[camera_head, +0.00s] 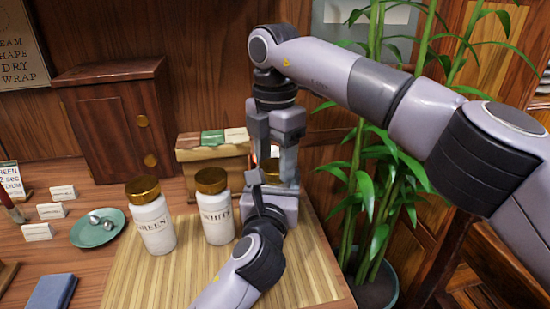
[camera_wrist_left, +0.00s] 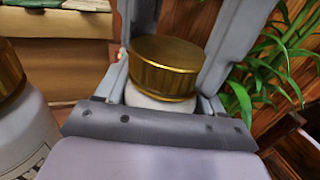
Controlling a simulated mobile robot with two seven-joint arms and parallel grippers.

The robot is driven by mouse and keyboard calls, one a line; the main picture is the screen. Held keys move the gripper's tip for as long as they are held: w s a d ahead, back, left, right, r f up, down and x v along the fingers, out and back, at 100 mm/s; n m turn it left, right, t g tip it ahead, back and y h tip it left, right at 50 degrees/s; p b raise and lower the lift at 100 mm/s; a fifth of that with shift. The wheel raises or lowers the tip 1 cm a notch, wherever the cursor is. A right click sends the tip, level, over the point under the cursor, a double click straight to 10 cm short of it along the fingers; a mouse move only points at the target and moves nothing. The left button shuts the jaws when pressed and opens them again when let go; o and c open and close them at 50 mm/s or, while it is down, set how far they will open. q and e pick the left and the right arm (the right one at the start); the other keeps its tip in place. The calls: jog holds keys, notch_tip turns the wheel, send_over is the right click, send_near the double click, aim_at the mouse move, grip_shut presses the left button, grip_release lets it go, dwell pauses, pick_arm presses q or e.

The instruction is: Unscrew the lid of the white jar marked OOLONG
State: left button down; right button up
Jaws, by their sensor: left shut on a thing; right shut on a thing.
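A white jar with a gold lid (camera_head: 271,169) stands at the right of the bamboo mat, mostly hidden by my grippers; its marking is not readable. The left wrist view shows the gold lid (camera_wrist_left: 163,68) close up and a little of the white jar (camera_wrist_left: 152,101) below it. My left gripper (camera_head: 268,190) comes in low from the front and is shut on the jar's body. My right gripper (camera_head: 273,160) reaches down from above, its fingers on either side of the lid, and is shut on it. The lid sits on the jar.
White jars marked GREEN (camera_head: 154,222) and WHITE (camera_head: 216,213) stand on the bamboo mat (camera_head: 190,275) to the left. Behind are a wooden box with cards (camera_head: 212,158) and a small cabinet (camera_head: 112,125). A green dish (camera_head: 98,232) lies at left. Bamboo plants (camera_head: 375,165) stand at right.

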jog(key=n, duration=1.2)
jog(key=shift+n, duration=0.3)
jog(key=n, duration=0.6)
jog(key=shift+r, duration=0.1)
jog(key=n, duration=1.6)
jog(key=shift+s, duration=0.1)
jog(key=n, duration=0.4)
jog(key=shift+n, duration=0.3)
jog(key=n, duration=0.4)
jog(key=shift+r, duration=0.2)
jog(key=shift+r, duration=0.95)
